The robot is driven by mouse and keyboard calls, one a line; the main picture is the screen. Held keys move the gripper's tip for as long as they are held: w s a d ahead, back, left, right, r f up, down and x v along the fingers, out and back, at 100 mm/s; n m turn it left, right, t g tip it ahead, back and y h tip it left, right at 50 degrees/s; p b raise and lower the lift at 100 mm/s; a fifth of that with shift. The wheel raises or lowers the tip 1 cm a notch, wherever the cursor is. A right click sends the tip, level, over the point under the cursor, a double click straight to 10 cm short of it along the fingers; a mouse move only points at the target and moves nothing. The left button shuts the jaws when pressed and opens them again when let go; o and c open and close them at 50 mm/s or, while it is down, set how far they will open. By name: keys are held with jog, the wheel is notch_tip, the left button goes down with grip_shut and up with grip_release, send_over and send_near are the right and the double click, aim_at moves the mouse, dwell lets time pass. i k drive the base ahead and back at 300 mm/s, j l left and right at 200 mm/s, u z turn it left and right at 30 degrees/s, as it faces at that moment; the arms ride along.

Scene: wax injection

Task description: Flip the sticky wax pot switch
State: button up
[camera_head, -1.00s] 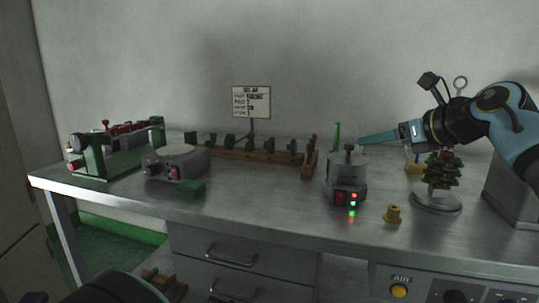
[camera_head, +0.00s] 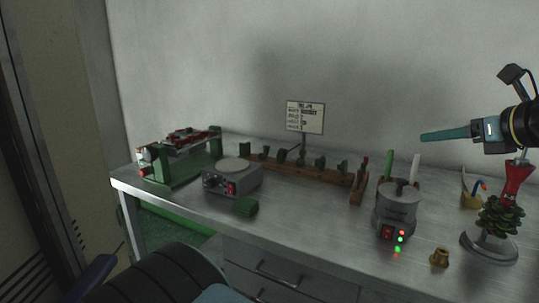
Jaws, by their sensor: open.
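The sticky wax pot (camera_head: 397,204) looks like a small grey round pot with a lid, standing upright on the bench right of the middle. A red switch (camera_head: 386,232) is on its front base, beside small lit red and green lights (camera_head: 402,237). The switch's exact position is too small to tell. My gripper (camera_head: 424,137) comes in from the right edge with teal fingers pointing left. It appears above the pot in the picture, apart from it and empty. The fingers are seen side-on.
A wooden rack (camera_head: 300,170) runs along the back. A brass piece (camera_head: 439,257) and wax tree on a disc (camera_head: 489,247) stand right. Bench front is mostly clear.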

aim_at(386, 234)
jog(key=k, duration=1)
